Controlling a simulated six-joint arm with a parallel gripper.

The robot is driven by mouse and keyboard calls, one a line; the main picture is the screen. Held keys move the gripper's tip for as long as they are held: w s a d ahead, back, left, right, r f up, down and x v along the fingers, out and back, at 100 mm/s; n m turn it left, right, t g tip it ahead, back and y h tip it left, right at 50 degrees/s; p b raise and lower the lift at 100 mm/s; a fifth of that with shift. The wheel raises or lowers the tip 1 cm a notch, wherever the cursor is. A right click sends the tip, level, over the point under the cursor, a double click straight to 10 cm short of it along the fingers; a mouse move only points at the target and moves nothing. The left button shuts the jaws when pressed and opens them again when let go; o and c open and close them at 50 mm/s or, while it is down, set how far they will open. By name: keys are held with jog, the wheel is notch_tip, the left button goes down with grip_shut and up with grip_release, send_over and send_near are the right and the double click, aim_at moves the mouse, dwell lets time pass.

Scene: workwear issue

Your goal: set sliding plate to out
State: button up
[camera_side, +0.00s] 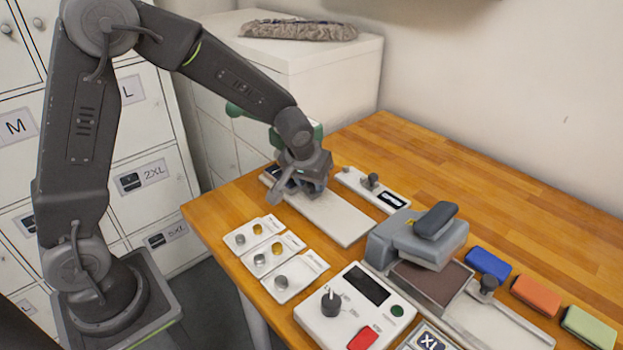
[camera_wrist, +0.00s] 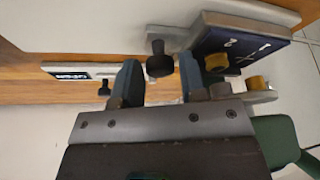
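A long white track (camera_side: 340,222) lies on the table in the side view, with my gripper (camera_side: 310,188) low over its far-left end. In the wrist view, a short dark knob (camera_wrist: 158,58) stands on a grey plate (camera_wrist: 175,36). This looks like the sliding plate, but I cannot be sure. My gripper (camera_wrist: 160,80) is open, with one finger to each side of the knob and gaps showing. A navy panel with white marks (camera_wrist: 238,46) is beside the knob. In the side view my gripper hides the knob.
A smaller slider with a dark knob (camera_side: 370,181) lies just right of the track. White plates with round knobs (camera_side: 256,233) lie in front. A control box (camera_side: 352,308), a grey clamp-like device (camera_side: 418,238) and coloured blocks (camera_side: 536,295) stand right. The back table is clear.

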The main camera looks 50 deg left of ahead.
grip_shut()
jog(key=d, duration=0.9)
jog(key=shift+o, duration=1.6)
grip_release()
jog(key=v, duration=1.4)
jog(key=shift+w, duration=0.1)
